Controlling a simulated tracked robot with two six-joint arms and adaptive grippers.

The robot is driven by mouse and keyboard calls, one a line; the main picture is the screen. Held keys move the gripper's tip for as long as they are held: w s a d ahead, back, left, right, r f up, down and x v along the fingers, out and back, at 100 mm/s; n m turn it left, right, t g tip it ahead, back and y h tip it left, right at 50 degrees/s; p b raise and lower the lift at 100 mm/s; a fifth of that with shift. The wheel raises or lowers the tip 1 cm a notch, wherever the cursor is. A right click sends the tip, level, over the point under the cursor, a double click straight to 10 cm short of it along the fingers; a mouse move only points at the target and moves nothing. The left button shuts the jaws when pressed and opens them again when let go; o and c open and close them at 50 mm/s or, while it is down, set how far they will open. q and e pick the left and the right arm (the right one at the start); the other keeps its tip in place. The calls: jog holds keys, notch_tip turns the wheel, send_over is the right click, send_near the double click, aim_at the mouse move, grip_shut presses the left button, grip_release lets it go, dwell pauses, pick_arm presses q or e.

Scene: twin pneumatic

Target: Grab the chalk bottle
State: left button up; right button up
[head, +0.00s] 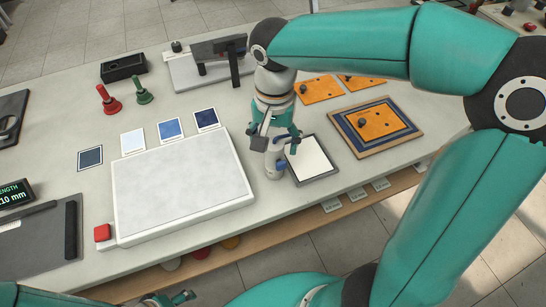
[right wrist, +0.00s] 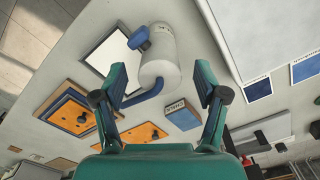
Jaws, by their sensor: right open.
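The chalk bottle (head: 274,162) is white with blue parts and stands on the table beside a white-faced grey tray. In the right wrist view the bottle (right wrist: 161,62) shows a blue cap piece and a bent blue tube. My right gripper (head: 274,137) is open just above the bottle and partly covers it in the head view. In the right wrist view the open fingers (right wrist: 158,88) are either side of the bottle's near end, with gaps on both sides. A small part of my left gripper (head: 180,297) shows at the bottom edge; its jaw state is unclear.
The white-faced tray (head: 330,176) is close on the bottle's right. A large pale slab (head: 180,185) lies to the left. Red (head: 110,104) and green (head: 141,96) handled tools stand behind the slab. The table's front edge is near the bottle.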

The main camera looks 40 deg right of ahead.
notch_tip(320, 180, down, 5)
jog(key=shift+w+d+f+p, duration=0.1)
jog(key=shift+p, duration=0.2)
jog(key=c, duration=1.3)
